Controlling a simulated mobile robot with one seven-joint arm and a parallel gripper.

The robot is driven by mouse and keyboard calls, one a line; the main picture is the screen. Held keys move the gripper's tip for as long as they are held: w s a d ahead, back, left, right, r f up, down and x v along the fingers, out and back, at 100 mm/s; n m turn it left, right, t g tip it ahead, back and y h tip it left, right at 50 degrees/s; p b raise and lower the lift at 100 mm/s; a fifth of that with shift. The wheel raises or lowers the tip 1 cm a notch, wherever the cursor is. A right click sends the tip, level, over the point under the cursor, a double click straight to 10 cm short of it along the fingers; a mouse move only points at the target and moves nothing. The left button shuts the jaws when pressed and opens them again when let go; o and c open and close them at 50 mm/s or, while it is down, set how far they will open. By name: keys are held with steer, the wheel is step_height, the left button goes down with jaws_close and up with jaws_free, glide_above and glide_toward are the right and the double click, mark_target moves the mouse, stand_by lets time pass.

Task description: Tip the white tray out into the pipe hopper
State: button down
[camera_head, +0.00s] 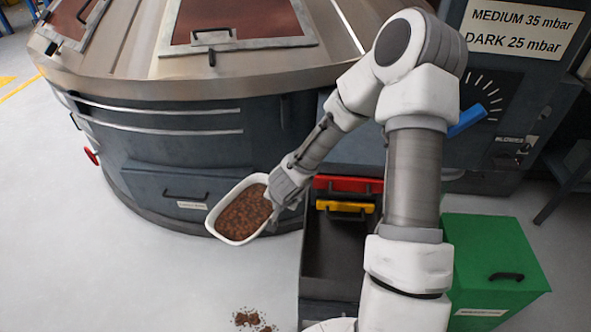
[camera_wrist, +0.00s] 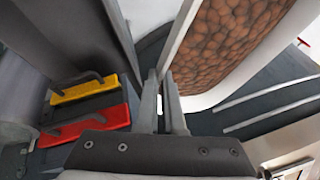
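The white tray (camera_head: 214,220) is held off the floor in front of the large round machine, full of brown bean-like pieces (camera_head: 245,212). It looks somewhat tilted in the head view, with its contents inside. My gripper (camera_head: 274,198) is at the tray's right side, shut on its rim. In the wrist view, the fingers (camera_wrist: 166,100) pinch the tray's wall, and the tray (camera_wrist: 225,95) fills the upper right. I cannot identify a pipe hopper for certain in either view.
A dark open-topped box (camera_head: 333,255) with red (camera_head: 347,184) and yellow (camera_head: 345,207) handled parts stands right of the tray. A green bin (camera_head: 490,260) is farther right. The round machine (camera_head: 170,150) stands behind. Brown pieces (camera_head: 252,320) lie on the floor. Floor at left is clear.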

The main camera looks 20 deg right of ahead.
steer(key=shift+w+d+r+m+h+p, duration=0.15)
steer(key=shift+r+m+h+p, duration=0.1)
steer(key=shift+r+m+p, duration=0.25)
steer(key=shift+w+d+r+m+h+p, duration=0.15)
steer(key=shift+r+m+h+p, duration=0.15)
steer(key=shift+m, duration=0.2)
steer(key=d+r+m+g+h+p, duration=0.1)
steer(key=m+p, duration=0.2)
steer(key=d+r+m+g+h+p, duration=0.1)
steer(key=d+m+p, duration=0.1)
steer(key=m+p, duration=0.2)
steer(key=d+r+m+g+h+p, duration=0.1)
steer(key=m+p, duration=0.3)
steer(key=shift+s+d+r+h, duration=0.15)
steer(key=shift+d+r+h, duration=0.2)
steer(key=shift+r, duration=0.1)
steer(key=d+r+y+b, duration=0.1)
steer(key=s+d+r+y+b, duration=0.1)
steer(key=b, duration=0.1)
steer(key=shift+d+r+t, duration=0.1)
steer(key=shift+t, duration=0.3)
